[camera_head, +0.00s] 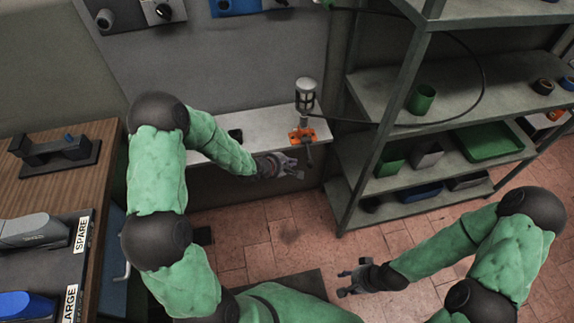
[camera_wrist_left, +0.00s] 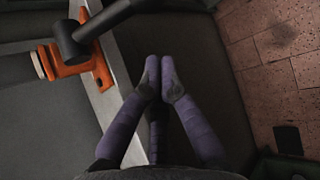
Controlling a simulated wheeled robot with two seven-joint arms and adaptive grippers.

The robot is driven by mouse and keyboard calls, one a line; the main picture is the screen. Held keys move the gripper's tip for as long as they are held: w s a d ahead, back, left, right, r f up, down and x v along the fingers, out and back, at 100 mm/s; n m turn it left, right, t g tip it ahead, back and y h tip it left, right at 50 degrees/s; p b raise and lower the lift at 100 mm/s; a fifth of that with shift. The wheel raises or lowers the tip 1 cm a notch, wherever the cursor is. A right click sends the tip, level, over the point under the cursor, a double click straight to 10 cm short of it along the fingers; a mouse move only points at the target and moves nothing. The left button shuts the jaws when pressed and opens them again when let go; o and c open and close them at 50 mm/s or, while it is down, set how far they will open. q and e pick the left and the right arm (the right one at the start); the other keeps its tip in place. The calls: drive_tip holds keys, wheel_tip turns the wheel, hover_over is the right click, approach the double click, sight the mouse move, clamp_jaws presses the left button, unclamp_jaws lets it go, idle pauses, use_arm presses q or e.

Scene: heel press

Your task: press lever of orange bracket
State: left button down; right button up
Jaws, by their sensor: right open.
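The orange bracket (camera_head: 297,136) is fixed at the front edge of the pale shelf, under a grey and clear cylinder (camera_head: 306,95). In the left wrist view, the orange bracket (camera_wrist_left: 72,68) is at the upper left. A dark lever (camera_wrist_left: 107,16) with a thick round end lies over it; in the head view, the dark lever (camera_head: 309,153) projects toward the front. My left gripper (camera_head: 300,172) is just below and left of the lever, apart from it. Its fingertips (camera_wrist_left: 162,82) meet, with nothing between them. My right gripper (camera_head: 342,284) is open, low over the floor, far from the bracket.
A metal rack (camera_head: 372,150) with green bins and cups stands right of the bracket. A dark hose (camera_head: 420,124) loops from the bracket area across the rack. A wooden bench (camera_head: 60,198) is at the left. The tiled floor between my arms is mostly clear.

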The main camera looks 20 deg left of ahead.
sight(309, 154)
use_arm(q)
drive_tip(key=b+x, duration=0.2)
drive_tip(key=x, duration=0.3)
drive_tip(key=shift+s+d+r+b, duration=0.1)
drive_tip(key=shift+s+d+r, duration=0.2)
drive_tip(key=shift+r, duration=0.3)
drive_tip(key=shift+s+d+r+b, duration=0.15)
drive_tip(key=shift+s+d+r, duration=0.15)
drive_tip(key=shift+r, duration=0.25)
drive_tip(key=shift+s+d+r+b, duration=0.1)
drive_tip(key=shift+s+d+r, duration=0.15)
drive_tip(key=shift+r, duration=0.35)
